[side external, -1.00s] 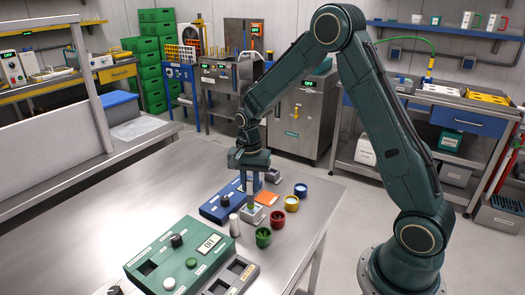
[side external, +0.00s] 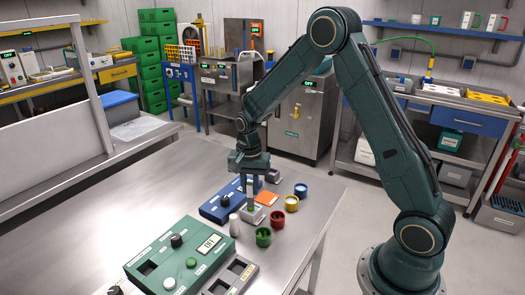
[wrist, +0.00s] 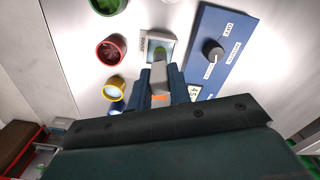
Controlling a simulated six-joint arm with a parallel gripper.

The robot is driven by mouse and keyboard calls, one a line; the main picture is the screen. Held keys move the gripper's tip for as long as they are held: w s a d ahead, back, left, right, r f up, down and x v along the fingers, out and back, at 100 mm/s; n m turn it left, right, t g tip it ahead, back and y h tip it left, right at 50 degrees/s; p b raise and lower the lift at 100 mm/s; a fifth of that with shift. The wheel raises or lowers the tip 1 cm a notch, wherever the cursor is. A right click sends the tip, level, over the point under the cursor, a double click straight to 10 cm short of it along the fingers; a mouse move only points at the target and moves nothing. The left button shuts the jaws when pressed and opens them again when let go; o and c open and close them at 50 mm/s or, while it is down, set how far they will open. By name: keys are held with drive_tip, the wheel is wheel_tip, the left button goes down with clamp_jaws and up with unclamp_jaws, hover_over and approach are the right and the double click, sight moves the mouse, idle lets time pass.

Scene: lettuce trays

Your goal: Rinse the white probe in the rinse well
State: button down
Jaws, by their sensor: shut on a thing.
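My gripper (wrist: 162,88) is shut on the pale grey-white probe (wrist: 160,74); it also shows in the side view (side external: 249,188), pointing down at the table. The probe's lower end is at the small light grey rinse well (wrist: 150,44), which has a green spot inside. The well also shows in the side view (side external: 257,214), below my fingers. I cannot tell how deep the tip sits, because the fingers and the well's wall hide it.
A blue box with a black knob (wrist: 213,50) stands close beside the well. Red (side external: 277,219), green (side external: 263,237), yellow (side external: 291,203) and blue (side external: 300,190) cups stand nearby. A white cylinder (side external: 234,226) and a green instrument (side external: 180,255) are on the near side. The table's left part is clear.

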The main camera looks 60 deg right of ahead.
drive_tip(key=shift+f, duration=0.8)
drive_tip(key=shift+r, duration=0.2)
idle(2.8)
drive_tip(key=shift+r, duration=3.05)
